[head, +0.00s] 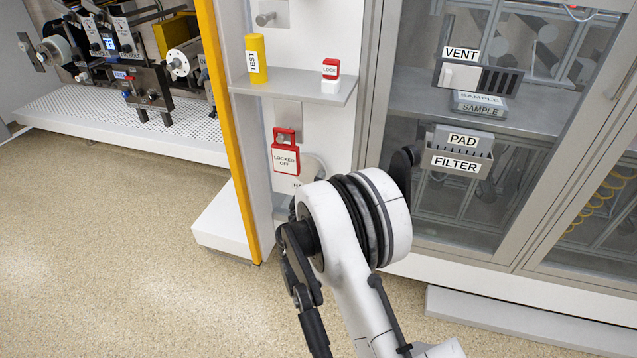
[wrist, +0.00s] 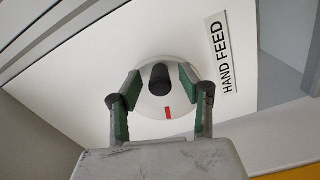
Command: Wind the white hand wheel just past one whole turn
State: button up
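The white hand wheel (wrist: 150,104) is a round disc on a white panel in the wrist view. It has a black handle knob (wrist: 159,78) and a short red mark (wrist: 168,112) near its lower edge. My gripper (wrist: 161,86) is open, its green-padded fingers over the wheel's left and right sides. The knob stands between the fingertips with a gap on each side; whether the fingers touch the wheel I cannot tell. In the head view, only part of the wheel (head: 315,166) shows, and my arm hides my gripper.
A HAND FEED label (wrist: 222,52) is right of the wheel. A red LOCKED OFF tag (head: 285,158) hangs just above-left of the wheel. Above is a shelf (head: 300,86) with a yellow TEST cylinder (head: 256,58) and LOCK piece (head: 331,70). A PAD FILTER holder (head: 456,162) is on the right.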

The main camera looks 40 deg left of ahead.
jog(key=v, duration=1.1)
jog(key=shift+s, duration=0.1)
